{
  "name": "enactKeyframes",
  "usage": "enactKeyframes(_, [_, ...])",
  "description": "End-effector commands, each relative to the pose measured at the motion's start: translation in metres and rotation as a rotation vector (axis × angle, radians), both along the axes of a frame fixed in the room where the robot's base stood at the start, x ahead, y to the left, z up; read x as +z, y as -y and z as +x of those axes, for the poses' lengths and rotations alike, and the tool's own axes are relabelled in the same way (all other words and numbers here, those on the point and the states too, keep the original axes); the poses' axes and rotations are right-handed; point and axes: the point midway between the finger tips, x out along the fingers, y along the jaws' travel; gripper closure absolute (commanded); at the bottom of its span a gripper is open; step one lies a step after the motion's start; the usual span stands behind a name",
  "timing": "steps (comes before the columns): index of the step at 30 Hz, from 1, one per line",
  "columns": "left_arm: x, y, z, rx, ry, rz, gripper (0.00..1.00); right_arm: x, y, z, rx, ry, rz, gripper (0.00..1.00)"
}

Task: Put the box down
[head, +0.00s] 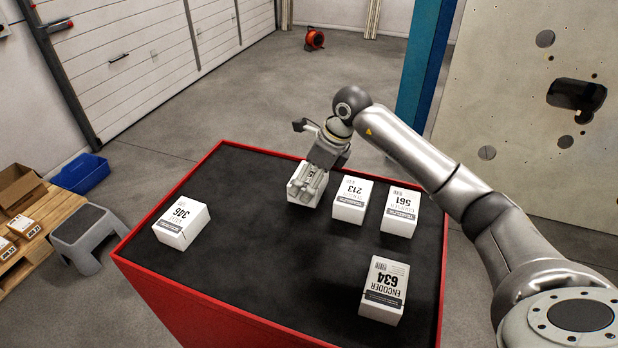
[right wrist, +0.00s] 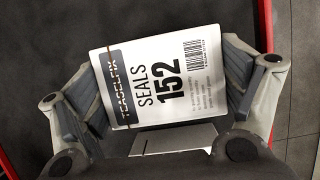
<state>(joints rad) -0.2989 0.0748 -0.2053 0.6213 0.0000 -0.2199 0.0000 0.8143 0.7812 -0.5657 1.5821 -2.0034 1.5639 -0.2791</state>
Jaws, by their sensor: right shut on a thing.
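My right gripper (head: 311,181) is at the far part of the red-rimmed table with the dark top (head: 260,260). It is shut on a white box (head: 301,195), one finger on each side. In the right wrist view the held box (right wrist: 158,75) reads "SEALS 152", and my right gripper (right wrist: 165,80) has its pads against it. The held box is at or just above the dark top; I cannot tell whether it touches. My left gripper is not in view.
On the table stand white boxes marked 213 (head: 351,202), 561 (head: 400,212), 634 (head: 383,290) and 346 (head: 182,223). Box 213 is close to the right of the held box. The middle and front left of the top are clear. A grey step stool (head: 85,232) stands left.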

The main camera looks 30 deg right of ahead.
Motion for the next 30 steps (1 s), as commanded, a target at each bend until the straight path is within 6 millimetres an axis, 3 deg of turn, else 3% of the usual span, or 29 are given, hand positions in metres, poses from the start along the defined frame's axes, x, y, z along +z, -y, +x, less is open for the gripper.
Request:
enactKeyframes(4, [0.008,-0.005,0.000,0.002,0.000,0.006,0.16,-0.010,0.000,0.000,0.000,0.001,0.001,0.42])
enactKeyframes(16, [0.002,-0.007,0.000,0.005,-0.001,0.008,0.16,-0.017,0.000,0.001,0.000,0.004,0.000,0.42])
enactKeyframes(17, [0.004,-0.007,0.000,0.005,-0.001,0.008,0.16,-0.016,0.000,0.000,0.000,0.001,0.000,0.07])
enactKeyframes(18, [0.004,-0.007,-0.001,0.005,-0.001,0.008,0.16,-0.015,0.000,0.000,0.000,0.001,0.000,0.02])
enactKeyframes(30, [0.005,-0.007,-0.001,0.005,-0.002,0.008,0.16,-0.014,0.000,0.000,0.000,0.001,0.000,0.00])
